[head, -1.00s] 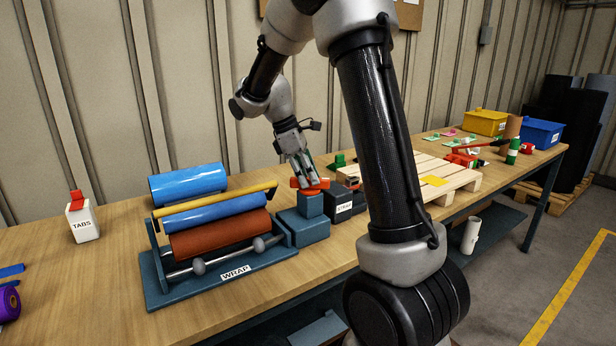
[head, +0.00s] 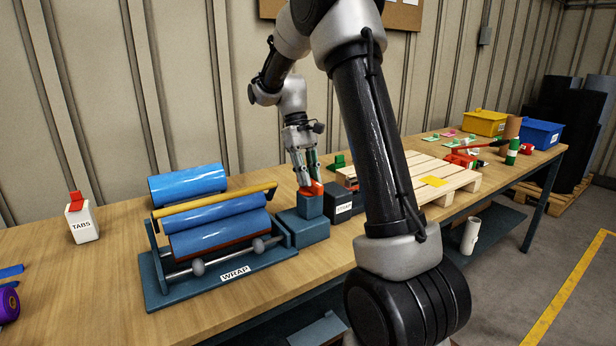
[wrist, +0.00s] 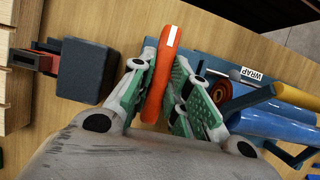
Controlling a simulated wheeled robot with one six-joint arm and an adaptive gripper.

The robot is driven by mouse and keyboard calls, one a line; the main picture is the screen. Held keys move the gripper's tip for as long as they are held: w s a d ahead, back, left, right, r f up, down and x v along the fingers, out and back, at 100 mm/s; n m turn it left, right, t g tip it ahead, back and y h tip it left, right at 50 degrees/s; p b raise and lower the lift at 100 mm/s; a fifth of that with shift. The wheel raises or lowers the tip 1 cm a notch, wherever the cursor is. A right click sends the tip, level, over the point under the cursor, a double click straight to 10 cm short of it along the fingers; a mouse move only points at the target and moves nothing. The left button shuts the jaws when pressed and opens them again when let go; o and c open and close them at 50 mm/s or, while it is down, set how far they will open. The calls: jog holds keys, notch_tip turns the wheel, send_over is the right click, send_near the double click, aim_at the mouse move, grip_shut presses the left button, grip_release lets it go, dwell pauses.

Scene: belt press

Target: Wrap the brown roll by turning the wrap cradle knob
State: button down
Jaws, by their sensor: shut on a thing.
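The wrap cradle (head: 158,288) is a blue frame labelled WRAP on the table. The roll (head: 215,236) lying in it is mostly covered in blue film, with a thin brown strip showing along its lower edge. A blue film roll (head: 222,210) sits just behind it under a yellow bar. The orange-red knob (head: 312,189) tops the block at the cradle's right end. My gripper (head: 308,182) points down at the knob and is shut on it. In the wrist view the knob (wrist: 160,75) stands between the green-padded fingers. The brown roll's end (wrist: 218,90) shows beside the right finger.
Another blue roll (head: 188,184) lies behind the cradle. A white TABS box (head: 82,222) stands at left. A dark block (head: 342,205) sits close right of the knob, with a wooden pallet (head: 455,190) beyond it.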

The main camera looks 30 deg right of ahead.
jog(key=shift+d+m+y, duration=0.1)
jog(key=shift+m+y, duration=0.2)
jog(key=shift+m, duration=0.6)
jog(key=c, duration=1.4)
grip_release()
jog(key=shift+o, duration=0.2)
jog(key=v, duration=1.2)
jog(key=shift+d, duration=0.1)
